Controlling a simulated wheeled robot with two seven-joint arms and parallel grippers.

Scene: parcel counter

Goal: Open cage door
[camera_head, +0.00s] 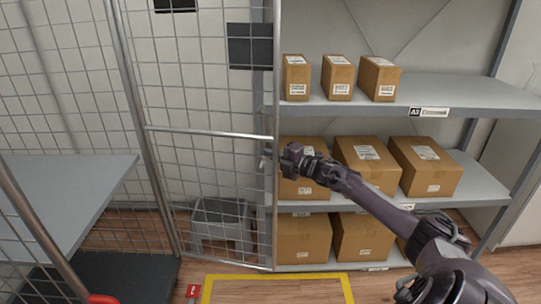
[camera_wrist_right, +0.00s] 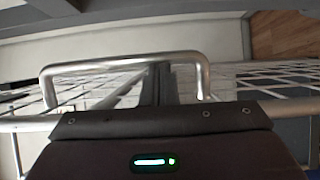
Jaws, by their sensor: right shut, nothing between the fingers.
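The cage door (camera_head: 215,135) is a wire mesh panel in a metal tube frame, left of the shelves in the head view. Its right upright stands close to the shelf front. My right gripper (camera_head: 283,158) is at this upright, about level with the crossbar, shut and empty. In the right wrist view, a U-shaped metal handle (camera_wrist_right: 125,62) spans in front of my right gripper (camera_wrist_right: 160,85). The dark fingers lie within the handle's outline; I cannot tell whether they touch it. In the head view the handle is mostly hidden by the gripper. My left gripper is out of view.
Grey shelves (camera_head: 460,92) with several cardboard boxes (camera_head: 425,165) stand right of the door, behind my right arm. A grey tabletop (camera_head: 60,190) is at left. Yellow tape (camera_head: 275,277) marks the floor in front.

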